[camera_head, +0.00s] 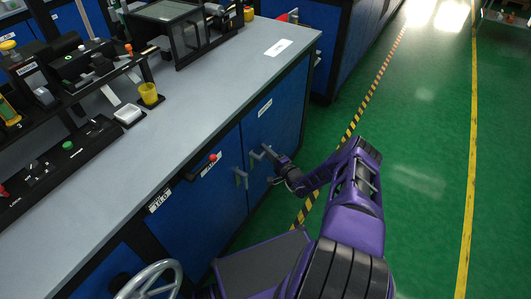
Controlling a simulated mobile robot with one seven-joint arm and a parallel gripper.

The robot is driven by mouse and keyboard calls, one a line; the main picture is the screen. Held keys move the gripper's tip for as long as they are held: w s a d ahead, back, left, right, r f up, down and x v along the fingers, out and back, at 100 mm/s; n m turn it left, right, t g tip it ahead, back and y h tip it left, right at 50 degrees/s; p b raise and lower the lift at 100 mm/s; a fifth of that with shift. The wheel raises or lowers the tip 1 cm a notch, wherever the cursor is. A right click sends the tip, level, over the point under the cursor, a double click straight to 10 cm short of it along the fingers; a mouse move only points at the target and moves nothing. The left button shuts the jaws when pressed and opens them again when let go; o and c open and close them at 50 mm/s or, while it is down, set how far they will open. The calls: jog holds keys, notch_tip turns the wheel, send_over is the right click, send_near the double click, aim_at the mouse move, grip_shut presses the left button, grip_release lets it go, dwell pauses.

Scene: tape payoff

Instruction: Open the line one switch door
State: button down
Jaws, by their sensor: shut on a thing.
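A blue cabinet under the grey bench has two doors side by side, a left door (208,205) and a right door (283,115). Both look closed. The labels are too small to read, so I cannot tell which is the line one switch door. A grey handle (240,179) is on the left door near the seam. My gripper (271,156) is at the right door's grey handle (256,156), shut on it. The wrist partly hides the handle and the door below it.
A black lever with a red knob (213,157) sticks out from the cabinet front at the left. A grey handwheel (150,282) is at the bottom left. Machines and a yellow cup (150,94) stand on the bench (215,85). The green floor (425,150) at right is clear.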

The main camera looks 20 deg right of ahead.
jog(key=shift+d+r+n+t, duration=0.1)
jog(key=shift+r+n+t, duration=0.1)
jog(key=shift+n+t, duration=0.1)
dwell(0.4)
